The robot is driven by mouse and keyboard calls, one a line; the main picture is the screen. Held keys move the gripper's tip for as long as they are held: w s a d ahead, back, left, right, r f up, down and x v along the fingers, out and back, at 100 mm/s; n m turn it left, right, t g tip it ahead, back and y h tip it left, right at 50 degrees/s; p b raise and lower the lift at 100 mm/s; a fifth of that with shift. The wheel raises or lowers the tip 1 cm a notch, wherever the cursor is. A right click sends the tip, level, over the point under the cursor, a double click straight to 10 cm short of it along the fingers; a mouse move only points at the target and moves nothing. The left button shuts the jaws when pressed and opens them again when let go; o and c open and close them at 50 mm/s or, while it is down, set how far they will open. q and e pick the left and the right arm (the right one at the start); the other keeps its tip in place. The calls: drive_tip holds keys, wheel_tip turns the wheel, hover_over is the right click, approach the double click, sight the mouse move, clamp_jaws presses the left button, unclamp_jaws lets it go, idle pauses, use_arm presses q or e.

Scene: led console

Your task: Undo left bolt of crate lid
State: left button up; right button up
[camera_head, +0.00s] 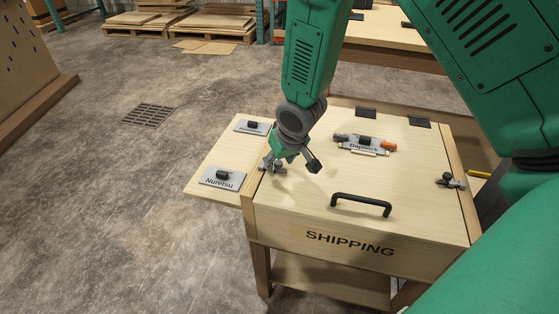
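The wooden crate (410,235) marked SHIPPING has a light wooden lid (300,200) with a black handle (361,204); the lid lies shut. The left bolt (267,165) is a small metal latch at the lid's left edge, partly hidden by my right gripper. My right gripper (293,164) hangs from above just over the lid, right beside this bolt. Its fingers look spread, with one dark fingertip out to the right and the other side close to the bolt. I cannot tell whether it touches the bolt. My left gripper is not in view.
A right bolt (450,181) sits at the lid's right edge. A Dapwick plate (362,145) with small parts lies on the lid. A side shelf holds a Nuretsu plate (222,178) and another plate (252,127). My green arm links cover the right side.

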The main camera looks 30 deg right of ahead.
drive_tip(key=shift+a, duration=0.2)
clamp_jaws()
drive_tip(key=shift+s+d+r+p, duration=0.1)
drive_tip(key=shift+s+d+p, duration=0.7)
drive_tip(key=shift+s+d, duration=0.3)
drive_tip(key=shift+o, duration=0.4)
unclamp_jaws()
drive_tip(key=shift+s+a, duration=0.1)
drive_tip(key=shift+r, duration=0.15)
drive_tip(key=v, duration=1.1)
drive_tip(key=shift+r, duration=0.2)
